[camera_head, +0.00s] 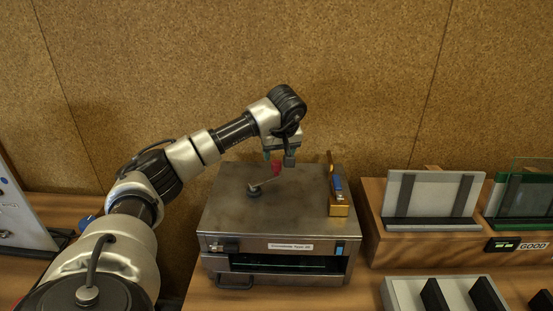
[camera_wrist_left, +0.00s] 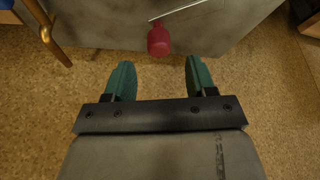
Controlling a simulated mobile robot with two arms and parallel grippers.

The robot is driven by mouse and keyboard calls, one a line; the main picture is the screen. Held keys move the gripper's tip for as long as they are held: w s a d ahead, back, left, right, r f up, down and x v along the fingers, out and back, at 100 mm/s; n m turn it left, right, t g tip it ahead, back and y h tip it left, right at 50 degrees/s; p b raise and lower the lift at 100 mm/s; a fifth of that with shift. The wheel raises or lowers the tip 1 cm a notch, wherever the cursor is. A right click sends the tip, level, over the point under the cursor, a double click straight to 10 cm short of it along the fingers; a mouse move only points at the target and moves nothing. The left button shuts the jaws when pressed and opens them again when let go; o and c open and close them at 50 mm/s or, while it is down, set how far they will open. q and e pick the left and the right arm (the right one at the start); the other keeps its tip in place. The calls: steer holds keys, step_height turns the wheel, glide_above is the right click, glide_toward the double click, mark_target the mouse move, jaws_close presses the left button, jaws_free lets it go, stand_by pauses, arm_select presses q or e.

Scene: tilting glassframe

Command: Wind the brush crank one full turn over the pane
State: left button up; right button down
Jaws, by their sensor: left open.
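The brush crank on top of the metal box (camera_head: 228,215) has a dark hub (camera_head: 254,190), a thin arm and a red knob (camera_head: 277,167). The crank arm points from the hub toward the back right. My left gripper (camera_head: 278,159) is open above the box, with its fingers close to the red knob. In the left wrist view the red knob (camera_wrist_left: 158,41) lies just beyond the two teal fingertips (camera_wrist_left: 157,68), roughly centred between them, with nothing gripped. A thin greenish edge, perhaps the pane, shows inside the box's dark front slot (camera_head: 290,263). My right gripper is not in view.
A brass block with a blue part (camera_head: 338,200) stands on the box's right edge. To the right, a wooden stand (camera_head: 400,250) holds upright framed panels (camera_head: 433,195). A cork wall (camera_head: 350,80) rises close behind the box.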

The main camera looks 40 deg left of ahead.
mark_target(276, 161)
arm_select(q)
steer(key=p+x, duration=0.1)
steer(key=x, duration=0.4)
steer(key=shift+w+a+f, duration=0.1)
steer(key=shift+f, duration=0.2)
jaws_close()
